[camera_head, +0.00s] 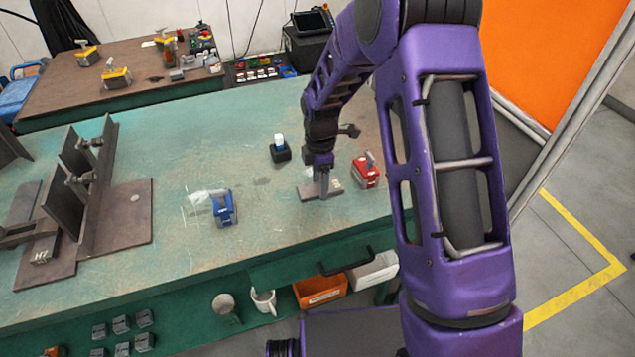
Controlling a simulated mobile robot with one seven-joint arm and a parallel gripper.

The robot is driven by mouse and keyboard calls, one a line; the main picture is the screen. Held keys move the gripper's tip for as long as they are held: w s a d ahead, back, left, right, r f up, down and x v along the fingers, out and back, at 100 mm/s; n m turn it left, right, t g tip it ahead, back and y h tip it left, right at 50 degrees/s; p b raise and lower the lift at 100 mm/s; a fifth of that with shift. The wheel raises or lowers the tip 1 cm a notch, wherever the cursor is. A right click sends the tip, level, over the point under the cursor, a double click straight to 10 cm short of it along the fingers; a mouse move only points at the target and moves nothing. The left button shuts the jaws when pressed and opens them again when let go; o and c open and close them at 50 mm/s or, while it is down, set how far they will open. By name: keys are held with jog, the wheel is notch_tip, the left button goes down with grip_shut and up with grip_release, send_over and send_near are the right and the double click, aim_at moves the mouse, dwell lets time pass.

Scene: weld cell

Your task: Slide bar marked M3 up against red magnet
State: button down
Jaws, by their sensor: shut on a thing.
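A flat grey-brown bar (309,194) lies on the green table, near its front edge. It has a pale mark on its right part, too small to read as M3. My gripper (322,194) points down onto the bar's middle and is shut on it; the fingertips are small and partly merge with the bar. The red magnet (367,172) stands just right of the bar. The gap between the bar's right end and the magnet looks small; I cannot tell whether they touch.
A blue magnet (222,207) stands to the left on the green table (255,215). A small black holder with a white-topped item (280,149) sits behind the bar. Steel plates in a fixture (85,200) fill the table's left. The table between is mostly clear.

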aim_at(334, 183)
jog(key=shift+w+d, duration=0.25)
jog(key=shift+d, duration=0.6)
jog(key=shift+w+d, duration=0.2)
jog(key=shift+d, duration=0.4)
jog(key=shift+w+d, duration=0.15)
jog(key=shift+d, duration=0.4)
jog(key=shift+s+a, duration=0.1)
jog(key=shift+a, duration=0.2)
jog(key=shift+c, duration=1.3)
grip_release()
jog(key=shift+o, duration=1.1)
jog(key=shift+d, duration=0.1)
